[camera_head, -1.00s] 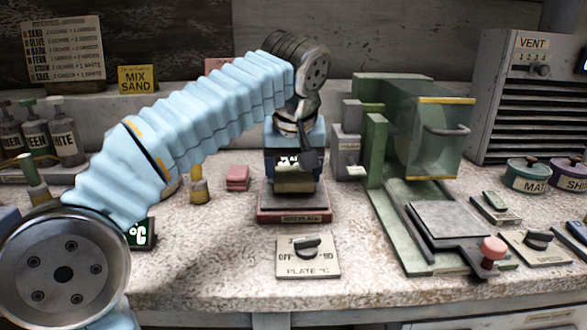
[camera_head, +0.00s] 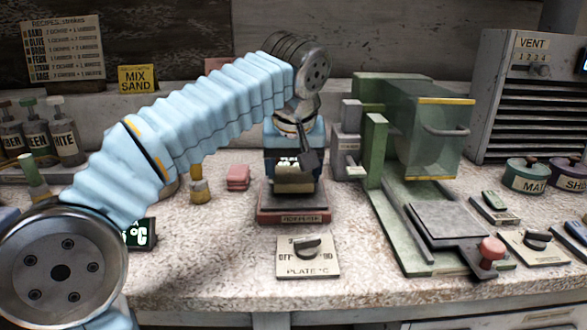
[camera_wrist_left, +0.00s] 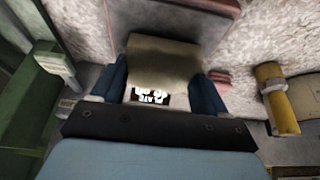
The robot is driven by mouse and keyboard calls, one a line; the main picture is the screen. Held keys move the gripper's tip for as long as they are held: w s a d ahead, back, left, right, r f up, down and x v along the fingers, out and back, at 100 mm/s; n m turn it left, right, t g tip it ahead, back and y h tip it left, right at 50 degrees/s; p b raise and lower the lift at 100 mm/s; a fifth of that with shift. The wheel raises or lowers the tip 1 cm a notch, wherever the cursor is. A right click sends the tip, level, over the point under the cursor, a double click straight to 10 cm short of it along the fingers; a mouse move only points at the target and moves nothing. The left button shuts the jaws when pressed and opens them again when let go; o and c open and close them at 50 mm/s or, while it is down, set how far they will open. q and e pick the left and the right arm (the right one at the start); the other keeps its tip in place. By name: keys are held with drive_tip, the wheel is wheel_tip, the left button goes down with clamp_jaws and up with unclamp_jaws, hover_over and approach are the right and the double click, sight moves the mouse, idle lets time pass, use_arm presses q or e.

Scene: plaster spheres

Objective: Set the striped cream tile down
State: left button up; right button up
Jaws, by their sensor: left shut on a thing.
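My left gripper (camera_wrist_left: 160,88) is shut on the cream tile (camera_wrist_left: 163,60), with one blue finger at each side of it. In the head view the left gripper (camera_head: 294,165) points down over the dark red hotplate (camera_head: 293,216), and the tile (camera_head: 295,184) shows low over the plate. I cannot tell whether the tile touches the plate. Its stripes are not clear, and the gripper hides part of it. The hotplate also shows in the left wrist view (camera_wrist_left: 195,8). My right gripper is not in view.
A plate dial (camera_head: 307,250) lies in front of the hotplate. A green press-like machine (camera_head: 425,140) stands close on the right. Pink blocks (camera_head: 238,177) and a small yellow bottle (camera_head: 198,187) stand on the left. Some speckled counter between them is bare.

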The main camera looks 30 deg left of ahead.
use_arm(q)
drive_tip(key=shift+f+b, duration=0.5)
drive_tip(key=shift+f, duration=0.2)
drive_tip(key=o, duration=1.2)
wheel_tip(320, 180, up, 4)
drive_tip(key=p, duration=0.4)
idle(0.7)
